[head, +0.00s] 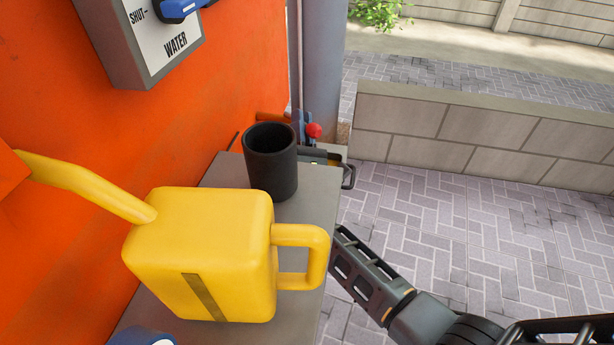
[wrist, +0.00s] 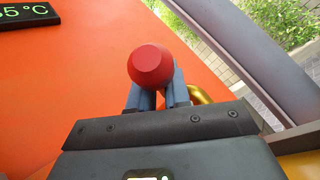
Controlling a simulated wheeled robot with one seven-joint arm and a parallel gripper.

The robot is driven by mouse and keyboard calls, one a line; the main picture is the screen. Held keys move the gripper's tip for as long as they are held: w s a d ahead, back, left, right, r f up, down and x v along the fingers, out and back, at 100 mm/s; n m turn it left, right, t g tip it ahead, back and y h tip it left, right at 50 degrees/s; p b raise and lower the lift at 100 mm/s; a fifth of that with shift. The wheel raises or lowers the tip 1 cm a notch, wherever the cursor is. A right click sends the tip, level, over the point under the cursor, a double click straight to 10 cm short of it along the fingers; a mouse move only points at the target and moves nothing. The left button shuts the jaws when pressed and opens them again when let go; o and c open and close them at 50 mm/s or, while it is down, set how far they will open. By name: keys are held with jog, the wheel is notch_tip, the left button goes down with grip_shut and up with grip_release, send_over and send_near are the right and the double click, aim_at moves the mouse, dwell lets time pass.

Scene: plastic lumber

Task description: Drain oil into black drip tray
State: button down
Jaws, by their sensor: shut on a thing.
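My gripper (head: 305,125) is beyond the black cup, at the far end of the grey shelf. Its blue-grey fingers are shut on a red knob (wrist: 153,66), which also shows in the head view (head: 314,130). A brass-coloured pipe (wrist: 202,94) curves just behind the fingers in the wrist view. A black open-topped cup (head: 271,165) stands upright on the shelf; its inside is dark. A yellow oil can (head: 205,250) with a long spout and a handle stands nearer. I cannot make out a flat black tray or any flowing oil.
The grey shelf (head: 222,177) runs along an orange machine wall (head: 80,120). A water switch panel (head: 150,40) with a blue handle is above. A green temperature display (wrist: 25,13) shows at upper left of the wrist view. Paving and a low block wall (head: 480,140) lie right.

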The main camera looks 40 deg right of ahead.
jog(key=shift+a+f, duration=0.1)
jog(key=m+g+h+b, duration=0.1)
jog(key=g+h, duration=0.1)
jog(key=a+m+g+h+b, duration=0.1)
jog(key=g+h, duration=0.1)
jog(key=h, duration=0.1)
jog(key=shift+a+m, duration=0.15)
jog(key=shift+m, duration=0.25)
jog(key=shift+w, duration=0.1)
jog(key=shift+w+a+m+g+h+b, duration=0.1)
jog(key=shift+a+m+g+h+b, duration=0.15)
jog(key=shift+m+g+h+b, duration=0.45)
jog(key=shift+w+a+m+g+h+b, duration=0.1)
jog(key=shift+a+m+g+h+b, duration=0.3)
jog(key=shift+g, duration=0.65)
jog(key=shift+w+a+m+g+h+b, duration=0.1)
jog(key=shift+m+g+h+b, duration=0.2)
jog(key=shift+g+h+b, duration=0.45)
jog(key=c, duration=0.9)
grip_release()
